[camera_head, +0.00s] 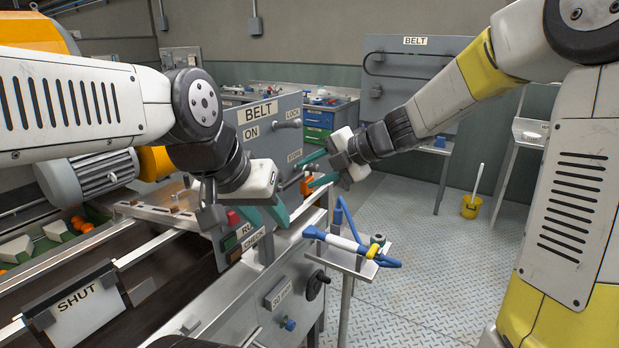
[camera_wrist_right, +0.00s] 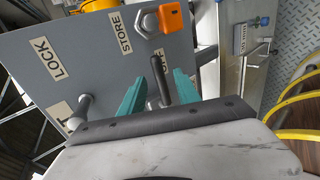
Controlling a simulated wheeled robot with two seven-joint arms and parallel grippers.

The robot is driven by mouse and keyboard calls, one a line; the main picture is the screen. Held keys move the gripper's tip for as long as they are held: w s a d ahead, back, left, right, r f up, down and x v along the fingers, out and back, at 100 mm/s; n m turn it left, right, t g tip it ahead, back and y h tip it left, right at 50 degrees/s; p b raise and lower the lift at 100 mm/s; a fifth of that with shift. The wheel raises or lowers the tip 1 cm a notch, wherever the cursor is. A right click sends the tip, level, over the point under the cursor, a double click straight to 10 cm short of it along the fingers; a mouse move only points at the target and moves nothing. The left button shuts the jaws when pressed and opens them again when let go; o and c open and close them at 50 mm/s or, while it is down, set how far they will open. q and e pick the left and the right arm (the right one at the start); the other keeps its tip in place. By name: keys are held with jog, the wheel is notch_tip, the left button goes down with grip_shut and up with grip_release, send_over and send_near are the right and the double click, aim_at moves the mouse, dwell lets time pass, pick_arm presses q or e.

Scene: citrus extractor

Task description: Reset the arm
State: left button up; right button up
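My right gripper (camera_head: 312,168) reaches in from the right beside the grey panel (camera_head: 262,142) labelled BELT, ON, LOCK and STORE. Its teal fingers are apart. An orange block (camera_wrist_right: 171,15) sits at the STORE post. No object named by the task identifies itself further.
A conveyor with a SHUT plate (camera_head: 84,312) runs along the left. A small stand (camera_head: 345,262) with blue-handled tools is below the right gripper. Open floor lies between the stand and the bucket.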

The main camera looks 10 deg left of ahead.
jog(key=shift+v, duration=1.2)
jog(key=shift+s+d, duration=0.1)
jog(key=s+d+m+t+h, duration=0.1)
jog(key=s+d+m+h, duration=0.3)
jog(key=s+d+m, duration=0.6)
jog(key=s+d+m+t+h, duration=0.1)
jog(key=s+d+m+h, duration=0.3)
jog(key=s+d+m, duration=0.6)
jog(key=d+m, duration=0.1)
jog(key=m, duration=0.9)
jog(key=shift+s+d+m, duration=0.35)
jog(key=shift+d+m, duration=0.05)
